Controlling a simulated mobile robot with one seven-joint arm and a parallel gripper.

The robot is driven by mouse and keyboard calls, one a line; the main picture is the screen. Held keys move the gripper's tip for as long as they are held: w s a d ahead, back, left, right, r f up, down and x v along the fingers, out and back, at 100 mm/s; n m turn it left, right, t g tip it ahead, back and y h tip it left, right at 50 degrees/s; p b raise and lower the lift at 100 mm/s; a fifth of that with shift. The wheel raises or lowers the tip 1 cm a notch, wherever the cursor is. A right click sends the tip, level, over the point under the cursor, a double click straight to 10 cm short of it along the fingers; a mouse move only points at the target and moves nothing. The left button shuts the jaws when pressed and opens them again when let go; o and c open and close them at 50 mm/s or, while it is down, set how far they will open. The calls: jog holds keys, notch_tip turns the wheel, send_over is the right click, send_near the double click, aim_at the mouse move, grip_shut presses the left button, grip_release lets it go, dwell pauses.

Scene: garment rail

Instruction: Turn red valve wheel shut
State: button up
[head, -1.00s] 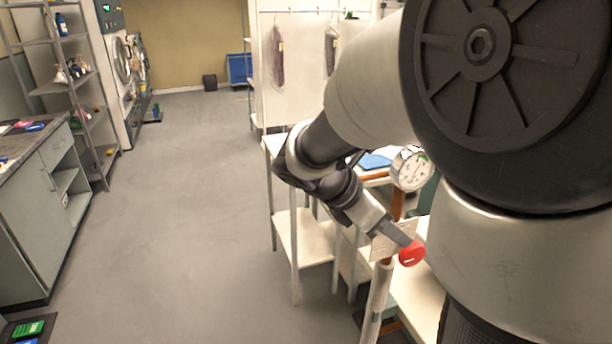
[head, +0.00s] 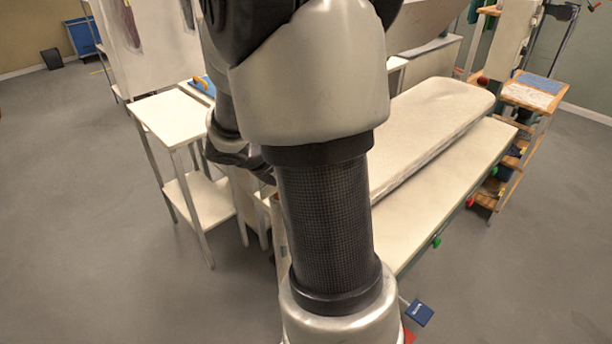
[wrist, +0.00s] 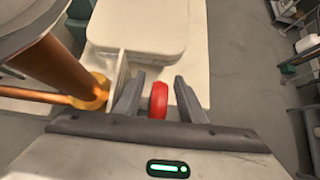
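The red valve wheel (wrist: 158,100) shows edge-on in the wrist view, between the two fingers of my gripper (wrist: 159,77). The fingers are apart, one on each side of the wheel, with a narrow gap visible on both sides. My gripper is open. How deep the wheel sits between the fingers is hard to tell. A copper pipe (wrist: 64,72) with a brass fitting (wrist: 97,92) is left of the fingers. In the head view my own arm hides the wheel and my gripper.
A padded board (head: 440,112) lies on a long pale table (head: 455,185) right of my arm. A white side table (head: 172,116) stands left of it. A wooden shelf unit (head: 530,92) is at the right. Open grey floor (head: 80,200) lies at the left.

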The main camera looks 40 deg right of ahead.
jog(key=shift+c, duration=0.2)
grip_shut()
jog(key=shift+r+p, duration=0.3)
jog(key=shift+p, duration=0.5)
jog(key=shift+y+p, duration=0.4)
jog(key=shift+p, duration=0.2)
jog(key=shift+f+y+p, duration=0.4)
jog(key=shift+p, duration=0.25)
jog(key=shift+o, duration=0.2)
grip_release()
